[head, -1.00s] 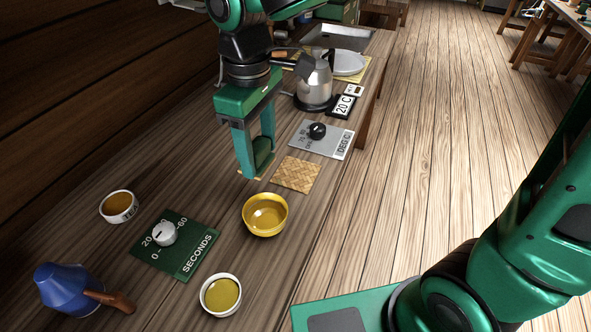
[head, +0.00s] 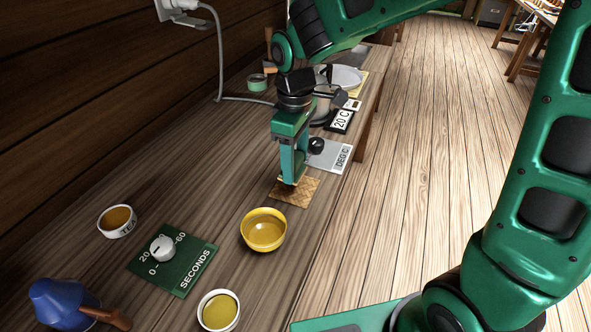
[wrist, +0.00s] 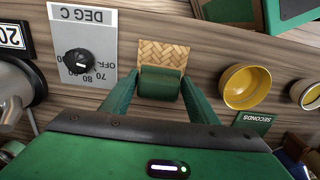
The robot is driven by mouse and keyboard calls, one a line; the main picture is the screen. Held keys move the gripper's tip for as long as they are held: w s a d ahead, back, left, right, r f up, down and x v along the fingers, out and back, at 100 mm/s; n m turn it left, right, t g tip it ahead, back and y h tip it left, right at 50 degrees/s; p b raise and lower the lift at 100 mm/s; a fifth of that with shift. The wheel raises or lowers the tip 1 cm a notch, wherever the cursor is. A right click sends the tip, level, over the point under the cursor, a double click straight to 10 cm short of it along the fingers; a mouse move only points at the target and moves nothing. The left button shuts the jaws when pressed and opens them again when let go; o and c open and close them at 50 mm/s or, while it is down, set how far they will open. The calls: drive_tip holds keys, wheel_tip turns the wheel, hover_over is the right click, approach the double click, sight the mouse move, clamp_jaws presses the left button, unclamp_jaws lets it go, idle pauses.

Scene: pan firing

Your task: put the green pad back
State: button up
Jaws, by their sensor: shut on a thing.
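My gripper (head: 289,180) is shut on the green pad (wrist: 160,83), which shows between the two fingers in the wrist view as a rounded dark green piece. In the head view the fingers mostly hide the pad. The fingers point down at the woven tan mat (head: 299,193), near its left edge in the head view. In the wrist view the mat (wrist: 165,52) lies just beyond the pad. I cannot tell whether the pad touches the mat.
A yellow bowl (head: 264,231) stands close to the mat. The grey DEG C panel (head: 330,156) with its black knob lies behind it. A green SECONDS panel (head: 185,268), a TEA bowl (head: 117,222), a white bowl (head: 218,311) and a blue pot (head: 62,303) are in front.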

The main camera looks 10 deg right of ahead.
drive_tip(key=shift+f, duration=1.65)
drive_tip(key=shift+f, duration=0.3)
drive_tip(key=o, duration=1.3)
drive_tip(key=r, duration=1.1)
drive_tip(key=shift+s+a, duration=0.3)
drive_tip(key=shift+d, duration=0.1)
